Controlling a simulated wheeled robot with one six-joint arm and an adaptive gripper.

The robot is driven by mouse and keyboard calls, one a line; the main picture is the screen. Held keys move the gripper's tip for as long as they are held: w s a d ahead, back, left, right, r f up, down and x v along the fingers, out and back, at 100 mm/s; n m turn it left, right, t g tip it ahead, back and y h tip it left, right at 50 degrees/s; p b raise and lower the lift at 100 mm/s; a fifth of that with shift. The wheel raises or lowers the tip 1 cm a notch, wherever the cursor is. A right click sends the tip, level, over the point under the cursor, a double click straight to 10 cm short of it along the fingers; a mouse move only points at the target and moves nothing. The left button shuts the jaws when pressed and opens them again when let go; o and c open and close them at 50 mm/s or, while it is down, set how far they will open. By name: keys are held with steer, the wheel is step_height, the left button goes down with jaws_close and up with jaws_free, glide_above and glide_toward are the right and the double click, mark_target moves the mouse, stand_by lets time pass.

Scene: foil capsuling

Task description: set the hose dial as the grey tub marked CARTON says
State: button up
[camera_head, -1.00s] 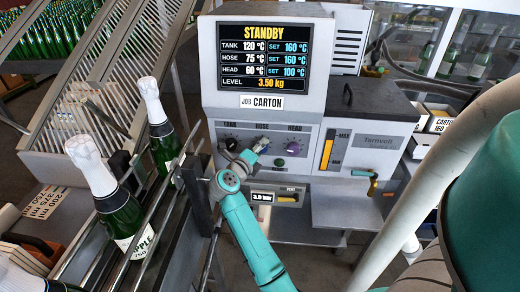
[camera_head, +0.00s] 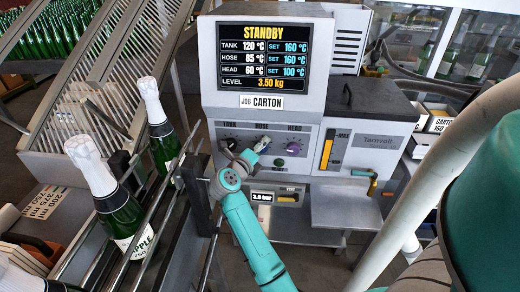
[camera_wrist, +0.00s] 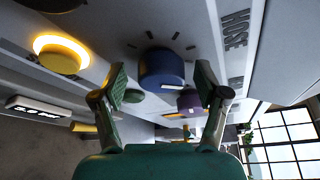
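The hose dial is a blue knob (camera_wrist: 162,70) on the machine's sloped panel, beside the HOSE lettering in the wrist view. My gripper (camera_wrist: 161,76) is open, with one finger on each side of the knob in that picture; I see no clear contact. In the head view my gripper (camera_head: 258,148) hides most of this dial. The screen (camera_head: 264,58) reads STANDBY, with HOSE 85 °C and SET 160 °C. The job plate (camera_head: 261,102) reads CARTON. A tub marked CARTON (camera_head: 440,123) stands at the right; its smaller print is hard to read.
The purple head dial (camera_head: 293,149) is right of my gripper, and the tank dial (camera_head: 230,143) is to the left. A glowing yellow button (camera_wrist: 60,55) is near the fingers. Bottles (camera_head: 118,205) stand on the rail at left. A tray (camera_head: 345,205) juts out below right.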

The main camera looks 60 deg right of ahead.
steer(key=a+r, duration=0.2)
steer(key=a, duration=0.9)
steer(key=shift+s+a, duration=0.2)
steer(key=shift+a, duration=0.2)
steer(key=s+a+n+t+y, duration=0.2)
steer(key=s+a+n+t, duration=0.6)
steer(key=a+n+t, duration=0.4)
steer(key=s+a+n+t+y, duration=0.3)
steer(key=s+a+n+t, duration=0.55)
steer(key=n, duration=0.55)
steer(key=s+a+f+n+g+y, duration=0.3)
steer(key=s+a+f+n+y, duration=0.1)
steer(key=s+a+n+y, duration=0.1)
steer(key=s+a+f+n+g+y, duration=0.3)
steer(key=s+a+n+y, duration=0.3)
steer(key=s+n, duration=0.3)
steer(key=shift+a+f, duration=0.5)
steer(key=shift+a, duration=0.15)
